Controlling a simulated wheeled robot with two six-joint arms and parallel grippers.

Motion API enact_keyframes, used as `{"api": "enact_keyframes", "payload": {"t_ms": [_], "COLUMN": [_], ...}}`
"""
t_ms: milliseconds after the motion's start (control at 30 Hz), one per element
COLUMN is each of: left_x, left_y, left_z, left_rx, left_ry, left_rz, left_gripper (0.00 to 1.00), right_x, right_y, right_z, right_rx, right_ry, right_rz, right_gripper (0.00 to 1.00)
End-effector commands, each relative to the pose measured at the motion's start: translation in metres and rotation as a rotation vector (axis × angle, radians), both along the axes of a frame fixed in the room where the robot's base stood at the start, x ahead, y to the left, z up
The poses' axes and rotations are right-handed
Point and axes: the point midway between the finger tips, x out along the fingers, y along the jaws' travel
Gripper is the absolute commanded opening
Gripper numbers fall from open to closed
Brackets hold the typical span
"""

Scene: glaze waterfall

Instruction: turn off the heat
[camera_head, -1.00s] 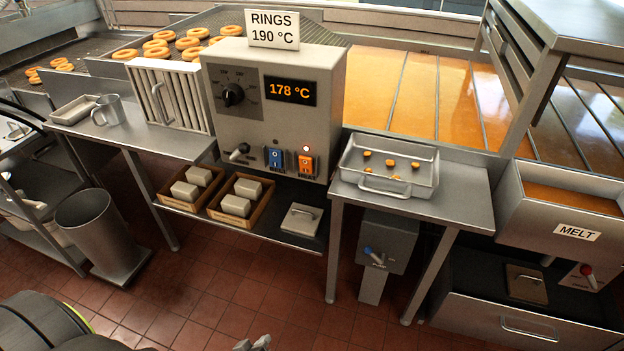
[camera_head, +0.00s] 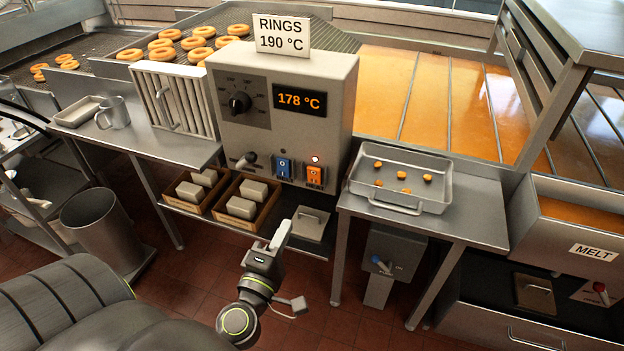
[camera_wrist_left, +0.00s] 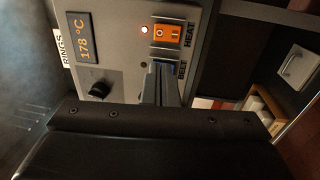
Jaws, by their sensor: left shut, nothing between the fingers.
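The control box (camera_head: 330,115) stands at the back middle, its display reading 178 °C. The orange HEAT switch (camera_head: 315,174) is at its lower right, with a lit red-white lamp (camera_head: 315,159) above it. The blue BELT switch (camera_head: 283,168) is to its left. My left gripper (camera_head: 284,228) is shut and empty, below and in front of the switches, pointing up at the panel. In the left wrist view the shut fingers (camera_wrist_left: 160,80) overlap part of the BELT switch, and the HEAT switch (camera_wrist_left: 167,33) is in clear sight beyond. My right gripper is out of view.
Crates of blocks (camera_head: 236,218) stand on the shelf below.

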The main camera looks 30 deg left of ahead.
Motion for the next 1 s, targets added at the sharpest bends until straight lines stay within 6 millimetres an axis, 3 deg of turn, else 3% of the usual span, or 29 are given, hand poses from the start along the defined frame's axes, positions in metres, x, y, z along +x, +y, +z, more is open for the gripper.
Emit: {"api": "enact_keyframes", "payload": {"t_ms": [300,467,1000], "left_x": [0.001,0.012,0.104], "left_y": [0.000,0.002,0.024], "left_z": [0.000,0.003,0.015], "left_rx": [0.001,0.002,0.003], "left_ry": [0.000,0.001,0.000], "left_rz": [-0.001,-0.003,-0.002], "left_gripper": [0.00,0.00,0.00], "right_x": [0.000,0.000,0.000], "right_y": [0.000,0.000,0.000], "right_z": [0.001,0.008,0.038], "right_rx": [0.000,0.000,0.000], "right_ry": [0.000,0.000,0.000], "right_rz": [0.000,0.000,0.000], "right_gripper": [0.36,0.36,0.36]}}
